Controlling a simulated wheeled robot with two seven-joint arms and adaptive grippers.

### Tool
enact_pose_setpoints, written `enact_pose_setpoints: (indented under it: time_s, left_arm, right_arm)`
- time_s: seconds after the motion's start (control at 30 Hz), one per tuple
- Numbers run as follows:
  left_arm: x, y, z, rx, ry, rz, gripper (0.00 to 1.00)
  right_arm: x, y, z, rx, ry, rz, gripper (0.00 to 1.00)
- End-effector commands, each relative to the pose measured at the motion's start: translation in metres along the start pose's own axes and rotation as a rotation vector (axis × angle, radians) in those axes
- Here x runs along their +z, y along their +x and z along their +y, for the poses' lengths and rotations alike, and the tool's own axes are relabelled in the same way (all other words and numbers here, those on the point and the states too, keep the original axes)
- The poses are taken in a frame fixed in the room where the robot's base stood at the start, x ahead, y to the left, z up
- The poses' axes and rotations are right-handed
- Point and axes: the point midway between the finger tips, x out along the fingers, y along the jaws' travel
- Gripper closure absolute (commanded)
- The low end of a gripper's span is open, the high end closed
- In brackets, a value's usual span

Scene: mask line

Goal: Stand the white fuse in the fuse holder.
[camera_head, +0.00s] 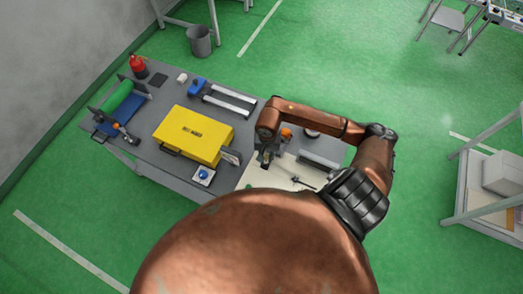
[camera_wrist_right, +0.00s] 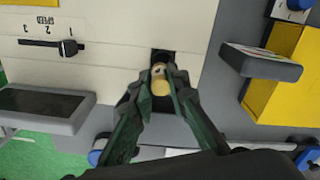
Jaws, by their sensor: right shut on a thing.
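My right gripper (camera_head: 265,160) is low over the cream panel (camera_head: 258,179). In the right wrist view my gripper (camera_wrist_right: 159,76) is shut on a pale fuse (camera_wrist_right: 160,89), a short cream cylinder with a lighter, round-marked end. A dark square socket (camera_wrist_right: 163,56), which looks like the fuse holder, shows just beyond the fuse. The fingers and fuse hide part of it. I cannot tell whether the fuse touches it. In the head view the fuse is too small to make out. My left gripper is not in view.
A yellow box (camera_head: 195,135) stands left of the panel, with a small box with a blue knob (camera_head: 203,175) near it. A grey tilted display (camera_wrist_right: 261,62) rises right of the fuse. A speed slider (camera_wrist_right: 68,47) and dark block (camera_wrist_right: 47,108) lie left.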

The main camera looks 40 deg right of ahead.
Motion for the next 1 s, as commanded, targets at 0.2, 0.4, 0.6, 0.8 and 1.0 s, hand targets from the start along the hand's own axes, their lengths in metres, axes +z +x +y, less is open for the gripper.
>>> enact_pose_setpoints:
  time_s: [0.2,0.4,0.6,0.8,1.0]
  left_arm:
    - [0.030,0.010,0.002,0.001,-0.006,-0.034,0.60]
    - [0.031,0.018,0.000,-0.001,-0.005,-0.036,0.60]
    - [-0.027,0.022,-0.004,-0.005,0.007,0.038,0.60]
    - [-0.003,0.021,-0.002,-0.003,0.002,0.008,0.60]
    - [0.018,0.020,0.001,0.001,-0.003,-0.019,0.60]
  right_arm:
    - [-0.010,0.029,-0.009,0.008,0.004,-0.014,1.00]
    - [-0.012,0.047,-0.009,0.009,0.006,-0.013,1.00]
    - [-0.010,0.053,-0.007,0.012,0.005,-0.014,1.00]
    - [-0.010,0.053,-0.007,0.013,0.005,-0.015,1.00]
    - [-0.011,0.052,-0.007,0.012,0.005,-0.014,1.00]
